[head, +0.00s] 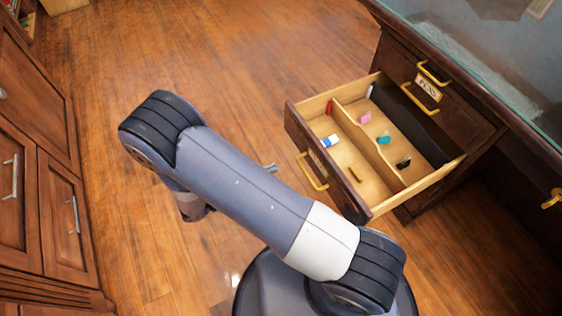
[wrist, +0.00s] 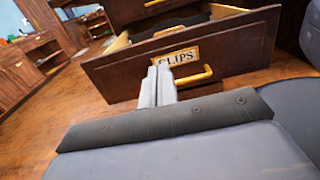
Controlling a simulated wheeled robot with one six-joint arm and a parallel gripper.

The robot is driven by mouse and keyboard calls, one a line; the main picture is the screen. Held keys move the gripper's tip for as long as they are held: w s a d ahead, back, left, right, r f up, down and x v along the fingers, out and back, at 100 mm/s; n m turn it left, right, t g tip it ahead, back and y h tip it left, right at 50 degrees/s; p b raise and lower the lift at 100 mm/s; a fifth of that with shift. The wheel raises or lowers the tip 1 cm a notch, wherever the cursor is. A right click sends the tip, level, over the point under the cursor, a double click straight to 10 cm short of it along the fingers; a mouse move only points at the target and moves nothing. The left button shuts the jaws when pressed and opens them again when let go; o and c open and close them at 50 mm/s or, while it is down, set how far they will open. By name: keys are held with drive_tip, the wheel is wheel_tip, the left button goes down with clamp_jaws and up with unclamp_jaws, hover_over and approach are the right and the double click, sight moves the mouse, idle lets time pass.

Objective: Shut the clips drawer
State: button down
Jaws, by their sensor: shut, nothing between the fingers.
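The clips drawer (head: 330,168) stands pulled open from a dark wood desk pedestal in the head view. Its light wood inside holds several small items and a lengthwise divider. In the wrist view its dark front (wrist: 235,50) carries a "CLIPS" label (wrist: 177,57) and a yellow handle (wrist: 194,76). My gripper (wrist: 158,72) is shut and empty, its fingertips seen in front of the drawer front, just left of the handle. I cannot tell whether they touch it. In the head view my gripper (head: 271,168) is mostly hidden behind my arm.
A drawer labelled "PENS" (head: 428,85) is above, closed, with yellow handles nearby. A glass-like desktop (head: 490,65) overhangs the pedestal. Wood cabinets (head: 45,190) with metal handles line the left side. The wood floor (head: 230,60) between them is clear.

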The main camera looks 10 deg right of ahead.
sight(318, 148)
drive_tip(key=b+x, duration=0.2)
drive_tip(key=x, duration=1)
drive_tip(key=shift+d, duration=0.25)
